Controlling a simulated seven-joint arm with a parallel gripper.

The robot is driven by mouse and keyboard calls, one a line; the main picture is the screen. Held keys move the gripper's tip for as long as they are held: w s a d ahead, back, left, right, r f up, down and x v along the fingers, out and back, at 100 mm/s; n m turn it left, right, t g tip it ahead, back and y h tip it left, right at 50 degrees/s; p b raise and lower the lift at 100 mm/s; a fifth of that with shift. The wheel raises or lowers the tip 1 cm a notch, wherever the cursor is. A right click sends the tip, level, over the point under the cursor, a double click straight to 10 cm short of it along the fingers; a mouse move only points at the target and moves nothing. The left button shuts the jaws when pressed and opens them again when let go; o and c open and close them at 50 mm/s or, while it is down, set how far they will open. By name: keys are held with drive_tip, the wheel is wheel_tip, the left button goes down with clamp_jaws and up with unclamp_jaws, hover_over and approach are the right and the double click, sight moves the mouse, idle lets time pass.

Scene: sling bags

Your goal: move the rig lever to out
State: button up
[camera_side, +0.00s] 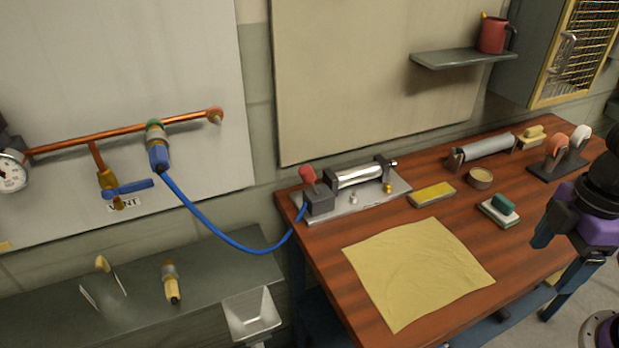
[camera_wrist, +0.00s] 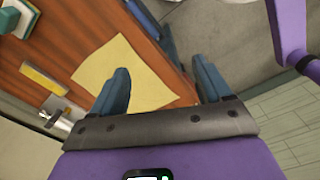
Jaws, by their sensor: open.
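The rig (camera_side: 350,196) is a grey metal plate at the back left of the wooden table, carrying a shiny cylinder and a dark block. Its lever (camera_side: 308,175) has a red knob and stands up from the block at the plate's left end. A blue hose joins this block.
A yellow cloth (camera_side: 418,270) lies flat at the table's front. A yellow block (camera_side: 432,194), a round tin (camera_side: 480,178), a green-topped brush (camera_side: 500,208) and a grey roll (camera_side: 485,147) lie between rig and gripper. The blue hose (camera_side: 225,238) hangs from the wall pipe.

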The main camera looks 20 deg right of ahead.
drive_tip(key=shift+w, duration=0.15)
drive_tip(key=c, duration=0.5)
drive_tip(key=shift+w+a+f+n+h, duration=0.1)
drive_tip(key=shift+w+a+n+h, duration=0.2)
drive_tip(key=shift+w+n, duration=0.25)
drive_tip(key=shift+w+a+f+n+h, duration=0.1)
drive_tip(key=shift+w+a+n+h, duration=0.2)
drive_tip(key=shift+w+n, duration=0.25)
clamp_jaws()
drive_tip(key=w+a+f+n+t+h, duration=0.1)
drive_tip(key=w+a+n+t+h, duration=0.25)
drive_tip(key=w+a+n, duration=0.4)
drive_tip(key=w+a+f+n+t+h, duration=0.15)
drive_tip(key=w+a+n+h, duration=0.35)
drive_tip(key=w+n, duration=0.55)
drive_tip(key=w+a+f+n+t+h, duration=0.1)
drive_tip(key=w+a+f+n+t, duration=0.2)
drive_tip(key=a+n+t, duration=0.3)
drive_tip(key=w+a+f+n+t+h, duration=0.1)
drive_tip(key=w+a+f+n+t, duration=0.2)
drive_tip(key=a+n, duration=0.9)
drive_tip(key=shift+a+f+t, duration=0.45)
drive_tip(key=shift+f+t, duration=0.45)
drive_tip(key=shift+t, duration=0.5)
